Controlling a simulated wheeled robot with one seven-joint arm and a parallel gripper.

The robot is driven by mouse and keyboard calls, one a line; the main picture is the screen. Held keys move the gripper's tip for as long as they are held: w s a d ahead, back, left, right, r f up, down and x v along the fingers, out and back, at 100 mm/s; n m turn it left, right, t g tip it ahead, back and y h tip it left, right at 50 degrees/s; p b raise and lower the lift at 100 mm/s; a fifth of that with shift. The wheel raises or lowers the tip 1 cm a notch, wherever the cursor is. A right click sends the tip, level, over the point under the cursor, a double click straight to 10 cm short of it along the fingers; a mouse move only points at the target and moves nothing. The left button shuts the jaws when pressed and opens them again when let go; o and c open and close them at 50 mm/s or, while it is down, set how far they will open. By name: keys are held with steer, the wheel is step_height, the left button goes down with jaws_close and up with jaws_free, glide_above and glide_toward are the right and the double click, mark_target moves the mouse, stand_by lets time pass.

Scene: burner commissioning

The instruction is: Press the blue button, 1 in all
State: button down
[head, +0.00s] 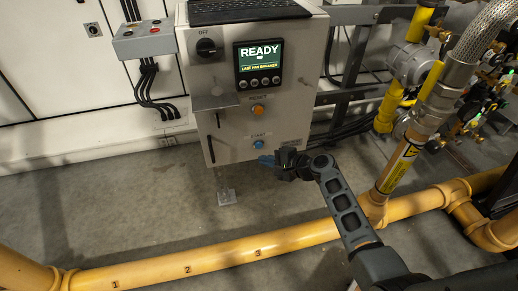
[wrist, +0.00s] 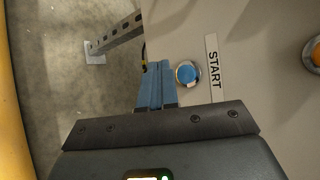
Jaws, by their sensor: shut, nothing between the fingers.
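The blue button (head: 259,144) sits low on the front of a grey control cabinet (head: 285,115), under the label START. In the wrist view the blue button (wrist: 187,73) has a metal ring and lies just right of my fingertips. My gripper (head: 264,159) is shut and empty, its blue fingers together, just below the button in the head view. The shut fingers also show in the wrist view (wrist: 156,72). They look apart from the button sideways; I cannot tell their distance from the panel. The display reads READY.
An orange button (head: 258,110) labelled RESET is above the blue one. A black rotary knob (head: 206,47) marked OFF is at the cabinet's upper left. A yellow pipe (head: 215,258) crosses the floor in front. A grey box with a red button (head: 142,39) stands to the left.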

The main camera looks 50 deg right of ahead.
mark_target(259, 145)
steer(key=shift+w+d+b, duration=0.2)
steer(key=shift+w+d, duration=0.25)
steer(key=shift+w, duration=0.15)
steer(key=shift+w+d+b, duration=0.15)
steer(key=shift+w+d, duration=0.25)
steer(key=shift+w, duration=0.2)
stand_by(1.2)
steer(key=shift+w+d, duration=0.2)
steer(key=shift+w, duration=0.15)
steer(key=shift+w+d+b, duration=0.3)
steer(key=shift+w, duration=0.1)
stand_by(1.0)
steer(key=shift+s+a+p, duration=0.45)
steer(key=shift+s+a, duration=0.05)
steer(key=shift+s, duration=0.25)
